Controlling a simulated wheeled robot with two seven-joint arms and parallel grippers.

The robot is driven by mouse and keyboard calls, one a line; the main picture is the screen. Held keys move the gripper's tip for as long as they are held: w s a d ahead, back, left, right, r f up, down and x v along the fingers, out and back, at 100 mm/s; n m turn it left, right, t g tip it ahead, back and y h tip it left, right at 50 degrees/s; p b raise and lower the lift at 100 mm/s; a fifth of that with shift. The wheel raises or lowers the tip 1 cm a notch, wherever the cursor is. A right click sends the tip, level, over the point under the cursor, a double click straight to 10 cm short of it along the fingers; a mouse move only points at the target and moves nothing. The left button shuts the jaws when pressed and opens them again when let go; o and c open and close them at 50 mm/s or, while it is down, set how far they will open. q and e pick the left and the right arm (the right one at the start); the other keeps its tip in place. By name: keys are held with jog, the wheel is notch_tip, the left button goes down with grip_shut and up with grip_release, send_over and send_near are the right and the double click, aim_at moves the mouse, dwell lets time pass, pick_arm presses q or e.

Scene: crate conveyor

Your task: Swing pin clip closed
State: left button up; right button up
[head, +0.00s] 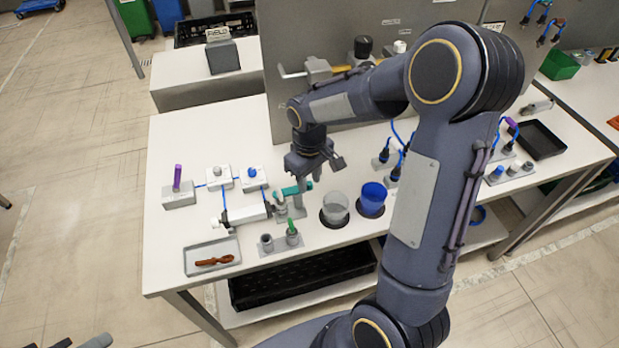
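A teal clip-like part (292,190) sits on a grey fixture at the middle of the near table; I take it for the pin clip. Its exact angle and whether it is closed are too small to tell. My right gripper (319,168) hangs just above and to the right of it, with its fingers apart and nothing visible between them. I cannot tell whether a finger touches the clip. Dark parts at the bottom left edge look like my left gripper (80,343), mostly cut off by the frame.
A white block (246,214) adjoins the fixture on the left. A grey holder (280,243) with a green pin stands in front. A clear cup (335,208) and a blue cup (372,198) stand to the right. A tray (212,268) holds a brown spoon-like tool. A grey panel rises behind.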

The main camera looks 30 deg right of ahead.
jog(key=shift+o, duration=0.3)
notch_tip(320, 180, up, 7)
jog(key=shift+r, duration=0.4)
dwell(0.4)
jog(key=shift+s+r, duration=0.1)
jog(key=shift+s, duration=0.1)
jog(key=s+a+r+m+t+y, duration=0.1)
jog(key=s+a+m+t+y, duration=0.1)
jog(key=s, duration=0.7)
jog(key=s+a+r+m+t+y, duration=0.1)
jog(key=s+a+r+m+t, duration=0.1)
jog(key=s, duration=0.8)
jog(key=shift+a+m+t+y, duration=0.35)
jog(key=shift+a+t, duration=0.45)
jog(key=shift+a, duration=0.35)
